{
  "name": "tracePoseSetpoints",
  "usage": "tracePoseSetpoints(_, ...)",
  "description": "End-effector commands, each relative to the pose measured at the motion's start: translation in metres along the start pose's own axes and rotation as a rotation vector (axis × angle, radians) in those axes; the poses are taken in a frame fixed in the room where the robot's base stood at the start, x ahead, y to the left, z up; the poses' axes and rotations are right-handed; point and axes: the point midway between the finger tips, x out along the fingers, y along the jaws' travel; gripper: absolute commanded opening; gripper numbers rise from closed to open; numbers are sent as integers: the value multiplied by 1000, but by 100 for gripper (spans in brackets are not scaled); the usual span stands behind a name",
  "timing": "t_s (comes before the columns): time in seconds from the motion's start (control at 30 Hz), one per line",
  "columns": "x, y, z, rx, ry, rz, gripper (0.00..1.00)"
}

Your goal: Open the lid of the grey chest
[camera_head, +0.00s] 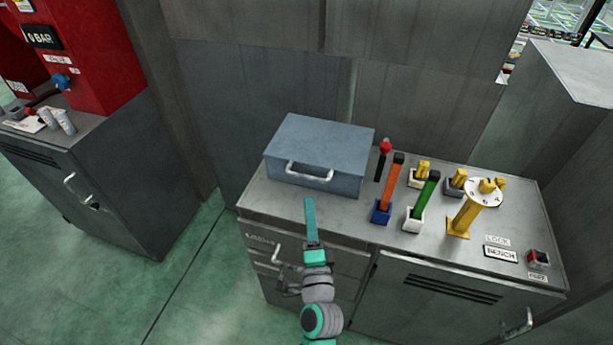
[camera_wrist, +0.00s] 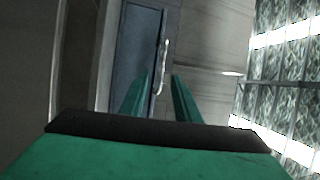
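The grey chest (camera_head: 318,145) is a blue-grey box at the back left of the bench top, and its lid looks shut. A pale bar handle (camera_head: 309,172) runs across its front. My gripper (camera_head: 311,203) is in front of the chest, apart from the handle in the head view. In the wrist view, my gripper (camera_wrist: 162,77) has its two teal fingers spread with a gap and nothing between them. The chest (camera_wrist: 135,55) lies ahead, turned sideways, and its handle (camera_wrist: 162,66) lines up with the gap. The exact distance to the handle is hard to tell.
The metal bench (camera_head: 345,214) carries an orange lever (camera_head: 393,183), a green lever (camera_head: 425,197), a red-knobbed stick (camera_head: 383,160) and a yellow stand (camera_head: 465,214) right of the chest. Wall panels stand behind. A red machine (camera_head: 95,50) is at far left.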

Motion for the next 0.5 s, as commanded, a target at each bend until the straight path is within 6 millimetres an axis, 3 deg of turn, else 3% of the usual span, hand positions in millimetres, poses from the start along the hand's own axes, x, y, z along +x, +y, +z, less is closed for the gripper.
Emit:
tracePoseSetpoints(0.27, 25, -3, -1, 10, -4, -7, 29)
tracePoseSetpoints(0.5, 64, -4, -1, 7, -4, -7, 29)
